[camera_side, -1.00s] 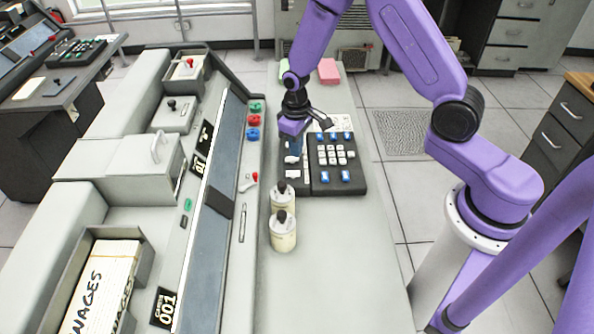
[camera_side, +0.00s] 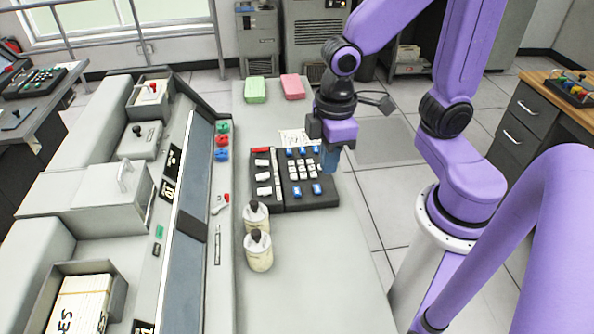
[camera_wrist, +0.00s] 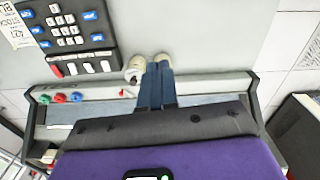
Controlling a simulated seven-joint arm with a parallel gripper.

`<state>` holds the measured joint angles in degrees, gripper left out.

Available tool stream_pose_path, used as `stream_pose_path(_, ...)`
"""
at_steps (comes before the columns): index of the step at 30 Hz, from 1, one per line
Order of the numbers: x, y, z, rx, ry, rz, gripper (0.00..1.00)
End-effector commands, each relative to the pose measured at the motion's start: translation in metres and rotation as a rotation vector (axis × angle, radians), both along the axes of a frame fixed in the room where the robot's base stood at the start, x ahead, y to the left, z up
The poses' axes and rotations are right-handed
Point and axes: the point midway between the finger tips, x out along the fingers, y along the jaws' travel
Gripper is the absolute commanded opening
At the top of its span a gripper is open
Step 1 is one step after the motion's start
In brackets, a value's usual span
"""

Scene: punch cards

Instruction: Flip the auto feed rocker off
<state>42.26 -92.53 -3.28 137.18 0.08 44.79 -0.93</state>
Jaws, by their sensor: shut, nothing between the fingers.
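A dark control box lies on the grey counter. Its left strip holds a red rocker (camera_side: 262,150) at the far end and white rockers (camera_side: 263,177) in a row nearer. The strip also shows in the wrist view, with white rockers (camera_wrist: 88,67) beside a red one (camera_wrist: 57,71). Labels are too small to read, so I cannot tell which is auto feed or how it is tilted. My gripper (camera_side: 329,170) is shut and empty, apart from the rockers, near the right edge of the box's keypad (camera_side: 302,169).
Two cream bottles (camera_side: 258,251) with dark tops stand nearer on the counter. A long grey machine with a small red-tipped lever (camera_side: 221,202) runs along the left. Green (camera_side: 255,89) and pink (camera_side: 292,86) blocks lie at the back. The right counter front is clear.

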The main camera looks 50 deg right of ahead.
Motion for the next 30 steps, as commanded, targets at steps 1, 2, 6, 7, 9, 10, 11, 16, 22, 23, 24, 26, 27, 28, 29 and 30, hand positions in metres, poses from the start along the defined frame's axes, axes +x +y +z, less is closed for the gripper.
stream_pose_path(1,-0.015,-0.004,0.007,0.006,-0.004,0.038,0.0)
stream_pose_path(2,-0.023,-0.007,0.009,0.007,-0.005,0.058,0.0)
stream_pose_path(6,-0.055,-0.019,0.019,0.008,-0.005,0.138,0.0)
stream_pose_path(7,-0.06,-0.021,0.02,0.008,-0.005,0.151,0.0)
stream_pose_path(9,-0.069,-0.026,0.022,0.007,-0.004,0.176,0.0)
stream_pose_path(10,-0.072,-0.027,0.023,0.008,-0.004,0.184,0.0)
stream_pose_path(11,-0.075,-0.028,0.024,0.008,-0.004,0.19,0.0)
stream_pose_path(16,-0.081,-0.031,0.025,0.006,-0.003,0.206,0.0)
stream_pose_path(22,-0.08,-0.031,0.025,0.006,-0.003,0.205,0.0)
stream_pose_path(23,-0.08,-0.031,0.025,0.006,-0.003,0.203,0.0)
stream_pose_path(24,-0.079,-0.03,0.025,0.006,-0.003,0.197,0.0)
stream_pose_path(26,-0.076,-0.028,0.025,0.006,-0.002,0.175,0.0)
stream_pose_path(27,-0.072,-0.026,0.024,0.005,-0.002,0.151,0.0)
stream_pose_path(28,-0.068,-0.024,0.024,0.005,-0.002,0.126,0.0)
stream_pose_path(29,-0.064,-0.021,0.024,0.004,0.0,0.096,0.0)
stream_pose_path(30,-0.056,-0.017,0.024,0.003,0.001,0.049,0.0)
